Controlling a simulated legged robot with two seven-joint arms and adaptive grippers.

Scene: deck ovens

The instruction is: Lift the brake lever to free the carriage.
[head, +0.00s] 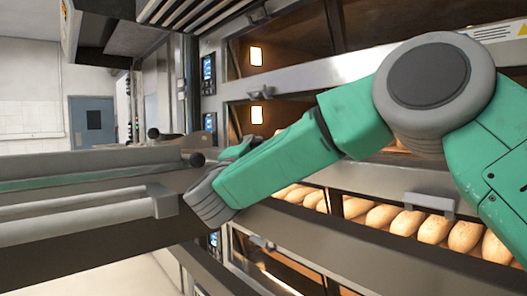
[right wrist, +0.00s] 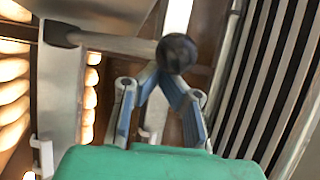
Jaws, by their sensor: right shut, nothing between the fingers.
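The brake lever (right wrist: 120,43) shows in the right wrist view as a grey bar with a black ball knob (right wrist: 178,52) on its right end. Its left end meets a dark mount on a grey metal plate. My right gripper (right wrist: 163,76) is shut and empty, its blue-padded fingertips together just below the knob. I cannot tell whether they touch it. In the head view my green right arm reaches in from the right and its fingers are mostly hidden. A dark round knob (head: 197,159) shows left of the hand; I cannot tell whether it is the lever's. My left gripper is not in view.
The carriage's long metal rails (head: 90,205) fill the left side of the head view. Deck ovens (head: 300,75) stand behind my arm, with rows of loaves (head: 435,228) on a lower deck. A blue-grey door (head: 92,122) is at the far left. Slats (right wrist: 275,70) run along the right of the wrist view.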

